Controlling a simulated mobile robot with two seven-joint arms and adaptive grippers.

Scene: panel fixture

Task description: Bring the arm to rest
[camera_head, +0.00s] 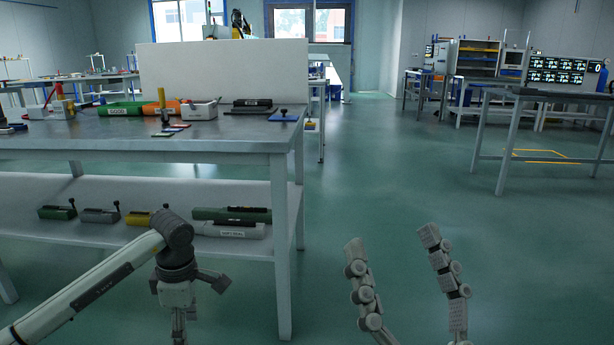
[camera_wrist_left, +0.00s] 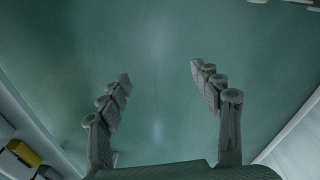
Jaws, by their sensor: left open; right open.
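My right gripper (camera_head: 390,238) rises from the bottom edge of the head view, right of centre. Its two jointed grey fingers stand wide apart with nothing between them, over the green floor. My left arm (camera_head: 90,284) reaches in from the lower left, and its wrist bends down in front of the workbench. The left gripper is mostly cut off by the bottom edge there. In the left wrist view my left gripper (camera_wrist_left: 160,74) is open and empty, its fingers spread, with plain green floor beyond them.
The workbench (camera_head: 225,144) stands close at left, with its leg near my left wrist. Its lower shelf (camera_head: 105,231) holds several green, grey and yellow blocks.

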